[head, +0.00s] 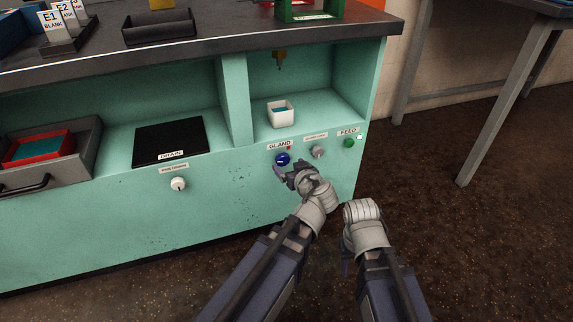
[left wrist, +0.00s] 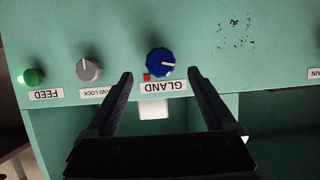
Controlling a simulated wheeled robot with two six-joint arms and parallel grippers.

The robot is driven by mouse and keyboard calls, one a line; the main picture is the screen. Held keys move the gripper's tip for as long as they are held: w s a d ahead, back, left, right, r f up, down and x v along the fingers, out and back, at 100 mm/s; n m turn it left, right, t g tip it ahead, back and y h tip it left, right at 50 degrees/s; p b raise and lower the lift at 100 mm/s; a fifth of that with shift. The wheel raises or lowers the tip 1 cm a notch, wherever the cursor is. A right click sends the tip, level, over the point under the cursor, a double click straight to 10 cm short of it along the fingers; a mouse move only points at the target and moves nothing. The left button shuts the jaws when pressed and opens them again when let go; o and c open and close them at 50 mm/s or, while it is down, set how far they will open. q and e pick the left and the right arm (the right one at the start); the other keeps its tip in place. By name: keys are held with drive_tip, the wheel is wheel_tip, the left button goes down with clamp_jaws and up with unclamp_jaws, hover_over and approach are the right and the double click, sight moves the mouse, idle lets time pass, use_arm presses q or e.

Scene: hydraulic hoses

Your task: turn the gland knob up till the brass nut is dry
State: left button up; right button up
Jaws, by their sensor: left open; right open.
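The blue gland knob (head: 282,159) is on the green front panel under its GLAND label. In the left wrist view, which is upside down, the knob (left wrist: 160,62) shows a white pointer line towards the right and a small red mark beside it. My left gripper (head: 287,171) is open close in front of the knob. Its two dark fingers (left wrist: 158,75) stand apart on either side of it, with nothing between them gripped. A brass fitting (head: 280,58) hangs in the right bay; whether its nut is wet is too small to tell. My right gripper is hidden behind its own wrist.
A grey lock knob (head: 317,151) and a lit green FEED button (head: 349,143) are right of the gland knob. A white knob (head: 178,184) is further left.

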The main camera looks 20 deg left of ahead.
sight(284, 161)
use_arm(q)
drive_tip(key=b+x, duration=0.1)
drive_tip(key=x, duration=0.4)
drive_tip(key=shift+c, duration=0.2)
drive_tip(key=c, duration=1.3)
drive_tip(key=shift+w+d+f+m+g+y+b, duration=0.15)
drive_tip(key=shift+m+y+b, duration=0.1)
drive_tip(key=shift+m, duration=0.2)
drive_tip(key=shift+w+r+m+g+y+b, duration=0.15)
drive_tip(key=shift+m+y, duration=0.1)
drive_tip(key=shift+m, duration=0.2)
drive_tip(key=shift+s+m+g+y+b, duration=0.2)
drive_tip(key=shift+m+g+y+b, duration=0.3)
drive_tip(key=shift+m, duration=0.5)
